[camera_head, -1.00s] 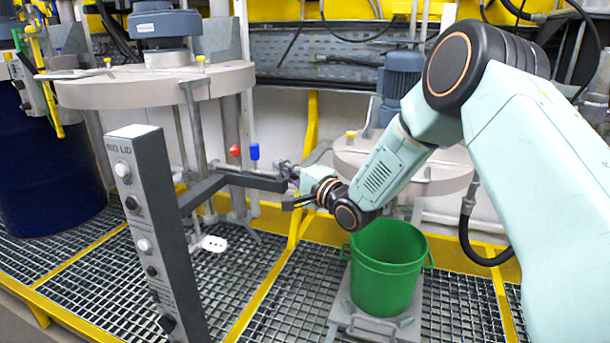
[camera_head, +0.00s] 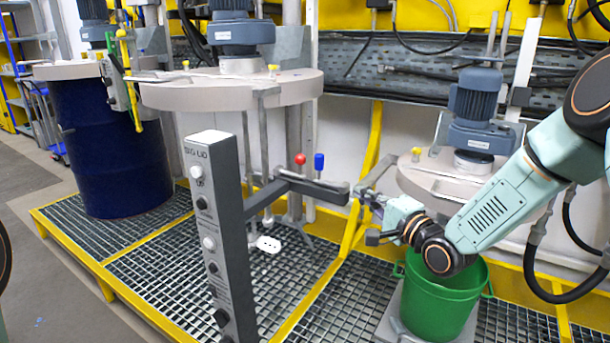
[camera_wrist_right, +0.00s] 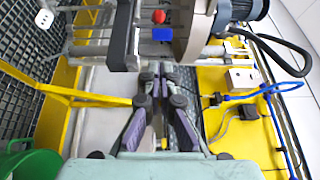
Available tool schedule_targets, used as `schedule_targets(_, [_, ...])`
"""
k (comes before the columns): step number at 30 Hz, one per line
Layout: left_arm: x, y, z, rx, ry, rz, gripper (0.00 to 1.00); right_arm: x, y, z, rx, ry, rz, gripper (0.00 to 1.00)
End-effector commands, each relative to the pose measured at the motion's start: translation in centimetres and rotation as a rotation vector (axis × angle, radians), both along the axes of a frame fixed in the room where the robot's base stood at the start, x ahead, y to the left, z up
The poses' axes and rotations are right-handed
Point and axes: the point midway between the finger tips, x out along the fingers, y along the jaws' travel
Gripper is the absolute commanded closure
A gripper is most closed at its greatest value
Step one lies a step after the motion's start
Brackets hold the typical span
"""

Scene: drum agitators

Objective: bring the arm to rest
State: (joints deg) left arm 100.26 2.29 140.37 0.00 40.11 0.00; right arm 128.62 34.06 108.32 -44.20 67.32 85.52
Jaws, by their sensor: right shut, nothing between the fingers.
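My right gripper (camera_head: 370,200) is in the middle right of the head view, its arm coming in from the right. It is beside the end of the dark grey horizontal arm of the control post (camera_head: 222,235); I cannot tell if they touch. In the right wrist view the fingers of my right gripper (camera_wrist_right: 156,72) are together with nothing held, near that dark arm. No gripper of my left arm shows.
A green bucket (camera_head: 440,310) stands below my right forearm. Red (camera_head: 300,160) and blue (camera_head: 319,163) knobs rise from the post's arm. An agitator lid (camera_head: 290,90) is behind, a blue drum (camera_head: 110,150) at left. Yellow-edged grating (camera_head: 150,270) covers the floor.

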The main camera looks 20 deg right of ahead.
Motion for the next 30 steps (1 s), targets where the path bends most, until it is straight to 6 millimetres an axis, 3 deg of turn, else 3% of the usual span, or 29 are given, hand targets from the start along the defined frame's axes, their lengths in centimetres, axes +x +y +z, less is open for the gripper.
schedule_targets(4, [0.0, 0.0, 0.0, 0.0, 0.0, 0.0, 0.67, 0.0, 0.0, -0.1, -0.046, -0.008, -0.002, 1.0])
schedule_targets(8, [0.0, 0.0, 0.0, 0.0, 0.0, 0.0, 0.67, -0.1, -0.4, -1.3, -0.216, 0.005, -0.028, 1.0])
schedule_targets(14, [0.0, 0.0, 0.0, 0.0, 0.0, 0.0, 0.67, -2.9, 0.8, -7.5, -0.564, 0.172, -0.024, 1.0])
schedule_targets(17, [0.0, 0.0, 0.1, 0.0, 0.0, 0.0, 0.67, -6.2, 2.6, -12.4, -0.748, 0.304, 0.052, 1.0])
schedule_targets(21, [0.0, 0.0, 0.3, 0.0, 0.0, 0.0, 0.67, -12.5, 4.8, -18.9, -0.971, 0.487, 0.217, 1.0])
schedule_targets(26, [0.0, 0.0, 0.5, 0.0, 0.0, 0.0, 0.67, -21.1, 6.7, -24.7, -1.157, 0.674, 0.446, 1.0])
schedule_targets(30, [0.0, 0.0, 0.7, 0.0, 0.0, 0.0, 0.67, -29.5, 7.7, -28.2, -1.262, 0.828, 0.659, 1.0])
